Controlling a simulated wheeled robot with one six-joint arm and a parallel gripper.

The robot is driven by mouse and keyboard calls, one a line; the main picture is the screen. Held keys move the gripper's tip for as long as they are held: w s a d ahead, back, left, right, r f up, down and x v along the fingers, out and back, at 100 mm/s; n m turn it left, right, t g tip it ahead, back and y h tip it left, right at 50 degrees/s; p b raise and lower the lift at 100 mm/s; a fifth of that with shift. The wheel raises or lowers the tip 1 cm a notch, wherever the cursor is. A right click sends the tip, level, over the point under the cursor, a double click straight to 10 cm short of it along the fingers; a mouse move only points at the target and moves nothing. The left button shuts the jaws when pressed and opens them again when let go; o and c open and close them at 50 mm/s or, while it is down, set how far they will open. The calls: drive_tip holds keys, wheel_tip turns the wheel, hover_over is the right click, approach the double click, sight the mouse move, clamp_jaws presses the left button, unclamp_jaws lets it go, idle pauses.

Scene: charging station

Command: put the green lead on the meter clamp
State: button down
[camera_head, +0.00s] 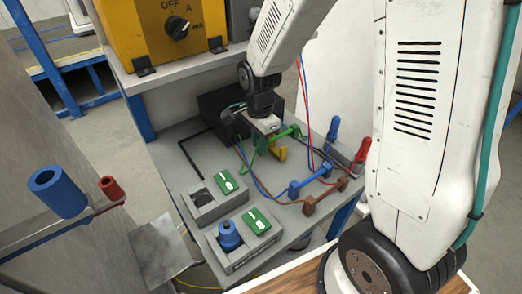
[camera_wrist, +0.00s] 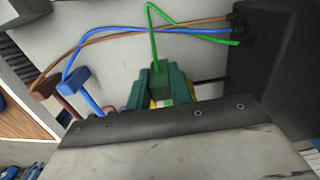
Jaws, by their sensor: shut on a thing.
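My gripper (camera_head: 264,124) is shut on the green lead (camera_head: 264,142), over the grey shelf. In the wrist view, the green lead's block (camera_wrist: 160,78) sits between the two teal fingers of my gripper (camera_wrist: 160,92). Its green cable loops up and right to a black box (camera_wrist: 270,55). Yellow shows just behind the fingers, close to the lead, and a yellow piece (camera_head: 279,153) shows below the gripper in the head view. Contact between them cannot be told. I cannot tell surely which part is the meter clamp; a yellow meter with a dial (camera_head: 150,35) stands at the back.
Blue and red probes (camera_head: 333,130) (camera_head: 361,156) stand at the shelf's right edge. Grey sockets (camera_head: 203,212) (camera_head: 240,258) stand in front. The black box (camera_head: 222,104) is behind. Bare shelf (camera_head: 178,150) lies left.

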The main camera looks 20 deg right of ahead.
drive_tip(key=shift+f, duration=2)
drive_tip(key=shift+f, duration=0.1)
drive_tip(key=c, duration=1.3)
unclamp_jaws()
drive_tip(key=shift+o, duration=0.2)
